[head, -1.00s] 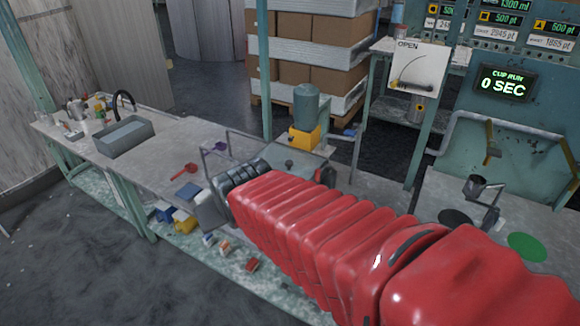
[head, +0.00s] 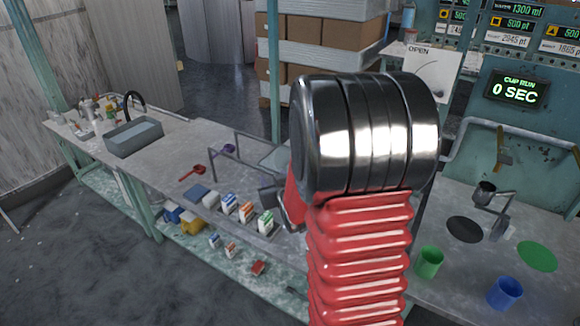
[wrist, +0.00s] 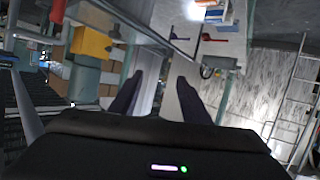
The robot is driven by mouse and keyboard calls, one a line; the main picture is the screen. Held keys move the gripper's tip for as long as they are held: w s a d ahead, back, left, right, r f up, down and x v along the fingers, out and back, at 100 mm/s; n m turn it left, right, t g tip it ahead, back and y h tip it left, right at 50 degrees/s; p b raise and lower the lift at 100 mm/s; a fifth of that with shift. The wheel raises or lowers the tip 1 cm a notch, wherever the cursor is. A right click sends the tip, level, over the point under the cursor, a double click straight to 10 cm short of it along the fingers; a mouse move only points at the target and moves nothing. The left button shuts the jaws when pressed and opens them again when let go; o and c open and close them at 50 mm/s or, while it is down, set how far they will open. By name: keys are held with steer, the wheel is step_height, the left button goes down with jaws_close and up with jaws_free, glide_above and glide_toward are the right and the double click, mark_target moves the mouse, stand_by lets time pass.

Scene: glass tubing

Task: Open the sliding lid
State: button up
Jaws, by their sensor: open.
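A pale, glassy panel (head: 275,157), which may be the sliding lid, shows on the counter beside a metal frame in the head view. My arm covers most of it, so I cannot tell its position or whether it is open. My gripper (wrist: 157,82) shows in the wrist view as two dark fingers spread apart with nothing between them. It points over the pale counter strip, apart from the objects there. In the head view my red-sleeved arm and its shiny metal joint hide the counter's middle.
A yellow-based machine (wrist: 92,43) is left of the fingers in the wrist view. Several cartons (head: 246,212), a red scoop (head: 193,171) and a sink (head: 133,137) line the counter. A green cup (head: 429,262) and a blue cup (head: 504,293) stand at right.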

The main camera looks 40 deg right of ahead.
steer(key=s+d+f+m+t+h, duration=0.2)
steer(key=s+d+f, duration=0.3)
steer(key=d+f, duration=0.3)
steer(key=shift+d+f+t+h, duration=0.25)
steer(key=shift+d+t+h, duration=0.05)
steer(key=shift+d+t, duration=0.6)
steer(key=x, duration=1.4)
steer(key=shift+s+d+f, duration=0.1)
steer(key=shift+f, duration=0.05)
jaws_close()
